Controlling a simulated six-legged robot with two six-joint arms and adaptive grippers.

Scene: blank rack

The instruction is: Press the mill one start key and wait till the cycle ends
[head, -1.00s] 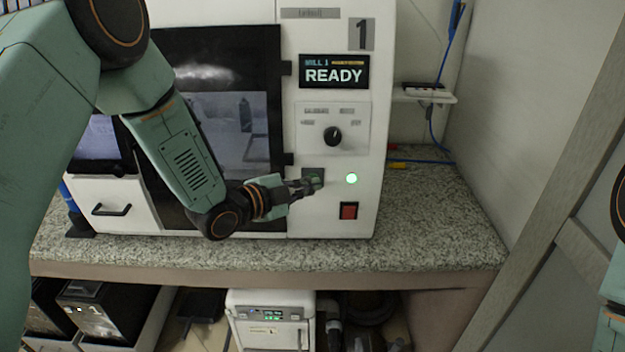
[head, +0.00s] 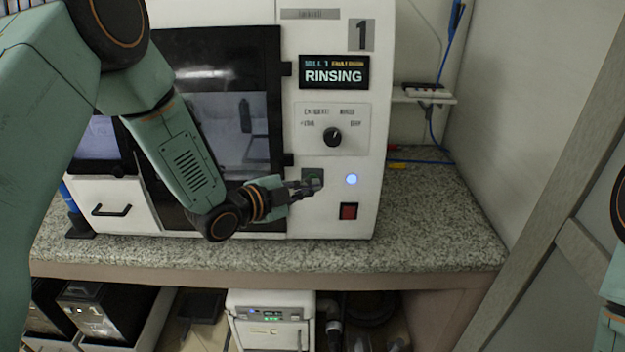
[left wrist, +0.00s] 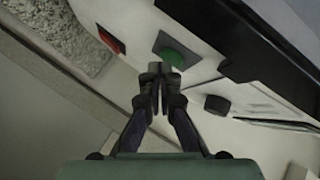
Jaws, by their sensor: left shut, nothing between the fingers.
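Mill one (head: 336,219) is a white machine with a plate "1" and a dark door on the counter. Its display (head: 334,73) reads "RINSING". The round lamp (head: 351,179) glows blue. The start key is a green button (left wrist: 175,57) on a dark square plate, clear in the left wrist view; in the head view my fingers partly cover its plate (head: 312,174). My left gripper (head: 318,185) is shut and empty, with its fingertips right by the green key. I cannot tell if they touch it. My right gripper is not in view.
A black dial (head: 332,137) sits above the key and a red switch (head: 348,211) below it. A white unit (head: 270,322) stands below the counter.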

